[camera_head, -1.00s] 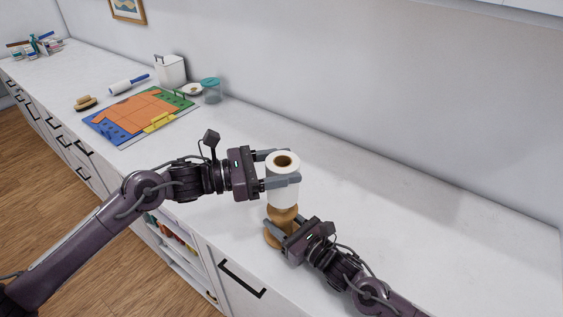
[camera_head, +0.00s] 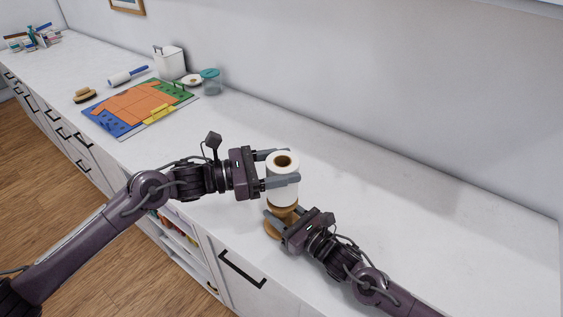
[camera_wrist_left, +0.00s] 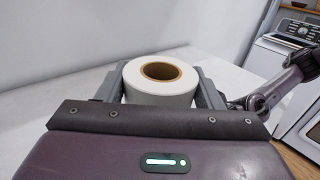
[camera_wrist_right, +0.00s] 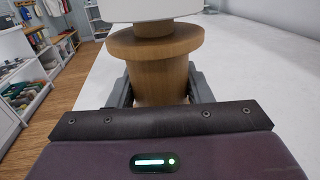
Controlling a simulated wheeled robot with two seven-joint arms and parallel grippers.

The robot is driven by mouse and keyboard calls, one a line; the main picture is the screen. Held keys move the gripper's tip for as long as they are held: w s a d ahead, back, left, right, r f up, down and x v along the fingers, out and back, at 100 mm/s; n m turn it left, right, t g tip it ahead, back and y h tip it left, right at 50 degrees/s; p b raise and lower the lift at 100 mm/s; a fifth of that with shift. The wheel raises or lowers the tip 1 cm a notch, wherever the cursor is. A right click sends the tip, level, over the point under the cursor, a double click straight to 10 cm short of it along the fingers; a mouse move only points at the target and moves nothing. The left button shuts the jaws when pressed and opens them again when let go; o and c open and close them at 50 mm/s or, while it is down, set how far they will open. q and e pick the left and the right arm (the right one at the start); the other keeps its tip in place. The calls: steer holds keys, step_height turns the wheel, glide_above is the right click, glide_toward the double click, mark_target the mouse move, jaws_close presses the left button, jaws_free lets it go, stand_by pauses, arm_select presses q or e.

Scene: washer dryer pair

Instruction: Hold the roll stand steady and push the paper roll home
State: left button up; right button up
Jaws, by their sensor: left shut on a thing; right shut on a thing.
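The white paper roll (camera_head: 283,192) stands upright over the wooden roll stand (camera_head: 275,228) near the counter's front edge. My left gripper (camera_head: 286,167) is shut on the roll, one finger on each side; the roll's brown core faces up in the left wrist view (camera_wrist_left: 160,90). My right gripper (camera_head: 284,213) is shut on the stand below the roll. The right wrist view shows the stand's thick body (camera_wrist_right: 158,82) between the fingers and its wider round flange above. A short, narrower wooden length shows between flange and roll (camera_wrist_right: 150,9). The stand looks upright.
The white counter (camera_head: 400,215) is clear to the right of the stand. A coloured mat (camera_head: 135,108), brush (camera_head: 85,96), lint roller (camera_head: 128,75), white bin (camera_head: 170,62) and teal-lidded jar (camera_head: 210,82) stand farther left. A wall runs behind.

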arm_select(q)
steer(key=shift+f, duration=0.55)
steer(key=o, duration=1.1)
